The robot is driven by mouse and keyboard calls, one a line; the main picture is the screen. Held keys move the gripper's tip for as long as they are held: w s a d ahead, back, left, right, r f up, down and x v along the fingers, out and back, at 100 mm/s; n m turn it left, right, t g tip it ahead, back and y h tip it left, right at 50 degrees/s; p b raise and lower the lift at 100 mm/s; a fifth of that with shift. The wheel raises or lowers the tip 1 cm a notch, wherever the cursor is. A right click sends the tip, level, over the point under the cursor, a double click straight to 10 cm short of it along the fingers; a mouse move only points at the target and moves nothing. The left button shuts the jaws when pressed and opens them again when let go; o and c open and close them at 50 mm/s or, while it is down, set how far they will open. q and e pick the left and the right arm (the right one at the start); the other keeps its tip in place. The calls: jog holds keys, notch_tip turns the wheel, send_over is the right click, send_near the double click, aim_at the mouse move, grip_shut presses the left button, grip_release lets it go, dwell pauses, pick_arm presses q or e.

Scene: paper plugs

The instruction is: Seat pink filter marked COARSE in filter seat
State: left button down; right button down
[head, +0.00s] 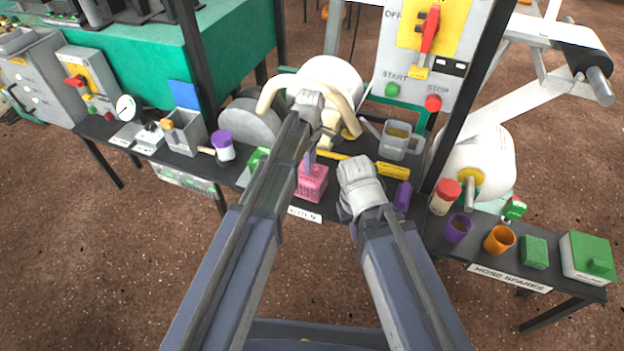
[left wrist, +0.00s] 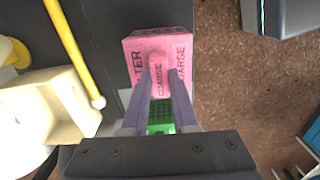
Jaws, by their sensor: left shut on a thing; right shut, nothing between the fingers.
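The pink filter (head: 312,184) is a box with a raised grip. COARSE is readable on its grip and side in the left wrist view (left wrist: 158,48). My left gripper (head: 309,163) is shut on that grip from above, one lavender finger on each side (left wrist: 168,100). The filter is at the front of the dark bench; I cannot tell whether it touches anything below. My right gripper (head: 360,184) is just right of the filter, shut and empty, its fingertips not clearly visible. I cannot make out the filter seat. A green gridded piece (left wrist: 161,116) shows between the left fingers.
A cream machine with curved horns (head: 312,92) stands behind the filter, with a yellow rod (left wrist: 72,50) beside it. Cups (head: 498,239) and a red-lidded jar (head: 445,196) stand farther right.

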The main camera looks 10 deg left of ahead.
pick_arm(q)
jog(key=shift+r+p, duration=1.75)
jog(key=shift+r, duration=0.25)
